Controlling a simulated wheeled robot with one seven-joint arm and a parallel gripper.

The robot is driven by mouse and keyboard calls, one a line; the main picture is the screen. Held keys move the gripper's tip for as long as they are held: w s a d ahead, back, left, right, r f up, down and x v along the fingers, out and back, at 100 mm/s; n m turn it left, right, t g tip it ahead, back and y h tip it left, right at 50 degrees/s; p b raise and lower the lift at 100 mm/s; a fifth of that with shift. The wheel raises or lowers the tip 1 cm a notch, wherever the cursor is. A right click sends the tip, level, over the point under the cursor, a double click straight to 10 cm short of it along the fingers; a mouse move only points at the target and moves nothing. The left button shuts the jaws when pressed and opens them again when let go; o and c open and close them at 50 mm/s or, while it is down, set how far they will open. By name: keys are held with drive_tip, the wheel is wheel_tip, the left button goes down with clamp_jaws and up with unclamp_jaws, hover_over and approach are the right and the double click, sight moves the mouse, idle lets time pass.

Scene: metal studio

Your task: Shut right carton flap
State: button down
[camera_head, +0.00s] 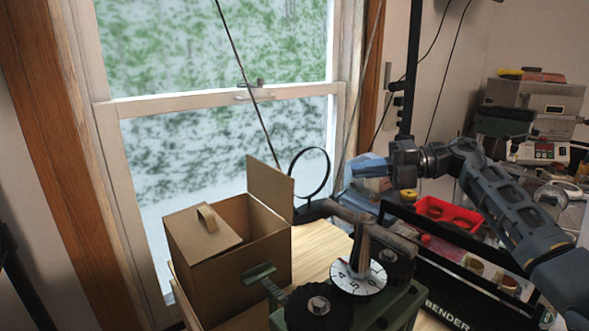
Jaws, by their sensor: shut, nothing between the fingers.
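The brown cardboard carton (240,272) stands on a wooden table left of the picture's middle. Its right flap (270,188) stands up roughly upright along the right side. The left flap (196,238), with a small tan handle (207,217), lies over the left part of the opening. The opening shows between the two flaps. My gripper (358,168) is shut and empty, with its bluish fingers pointing left. It is to the right of the right flap, apart from it in the picture, with a black ring between them.
A green bender machine (385,312) with a numbered white dial (358,278) stands in front, right of the carton. A black ring (309,173) rises behind it. A black rack with a red bin (447,213) is at right. The window is behind.

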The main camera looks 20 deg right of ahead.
drive_tip(key=b, duration=0.1)
approach(274, 185)
drive_tip(key=w+a, duration=0.2)
drive_tip(key=w, duration=0.2)
drive_tip(key=shift+w+a+f, duration=0.25)
drive_tip(key=shift+a+f, duration=0.1)
drive_tip(key=shift+a, duration=0.05)
drive_tip(key=shift+a+r+n+h+b, duration=0.15)
drive_tip(key=shift+a+n+h+b, duration=0.15)
drive_tip(key=shift+h+b, duration=0.15)
